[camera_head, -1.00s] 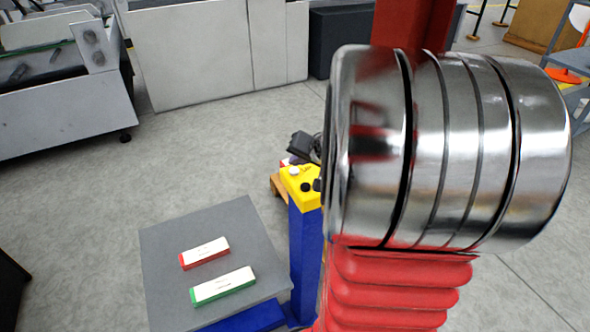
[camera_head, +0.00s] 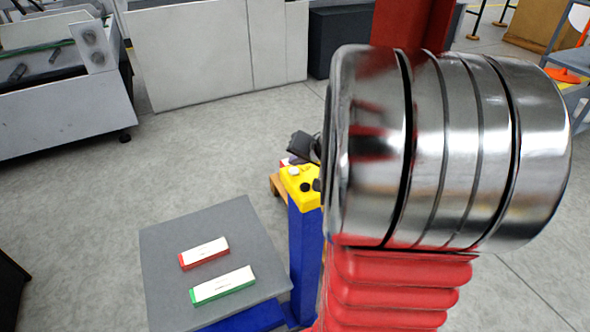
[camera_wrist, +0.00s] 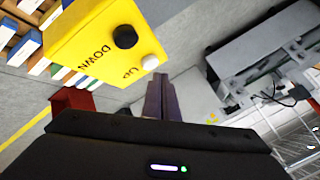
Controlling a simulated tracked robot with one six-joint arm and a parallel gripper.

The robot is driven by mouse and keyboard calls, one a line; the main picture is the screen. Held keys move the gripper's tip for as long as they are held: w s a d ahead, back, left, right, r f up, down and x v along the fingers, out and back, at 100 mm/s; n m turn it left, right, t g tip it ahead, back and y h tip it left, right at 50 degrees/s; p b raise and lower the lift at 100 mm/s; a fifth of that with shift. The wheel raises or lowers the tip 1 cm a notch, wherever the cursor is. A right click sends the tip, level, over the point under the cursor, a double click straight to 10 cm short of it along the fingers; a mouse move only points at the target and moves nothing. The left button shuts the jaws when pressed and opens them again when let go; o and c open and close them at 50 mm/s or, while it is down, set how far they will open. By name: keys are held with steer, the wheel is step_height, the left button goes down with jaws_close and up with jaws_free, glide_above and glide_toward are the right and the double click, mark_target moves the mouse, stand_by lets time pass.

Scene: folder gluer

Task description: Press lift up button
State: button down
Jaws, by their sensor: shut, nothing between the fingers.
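A yellow control box (camera_wrist: 95,45) fills the upper left of the wrist view. It has a black button (camera_wrist: 124,37) by the word DOWN and a white button (camera_wrist: 150,62) by the word UP. My gripper (camera_wrist: 160,78) is shut and empty, its fingertips just below the white button in the picture. I cannot tell whether they touch it. In the camera_head view the yellow box (camera_head: 301,193) tops a blue post, with the white button (camera_head: 293,171) and black button (camera_head: 305,187) showing. My arm hides part of its right side.
A grey lift platform (camera_head: 165,250) beside the blue post (camera_head: 304,250) carries a red-ended box (camera_head: 204,253) and a green-ended box (camera_head: 223,286). White machine cabinets (camera_head: 200,55) stand behind. The floor between is clear.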

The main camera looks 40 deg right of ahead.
steer(key=shift+f, duration=0.1)
stand_by(0.6)
steer(key=shift+f, duration=0.3)
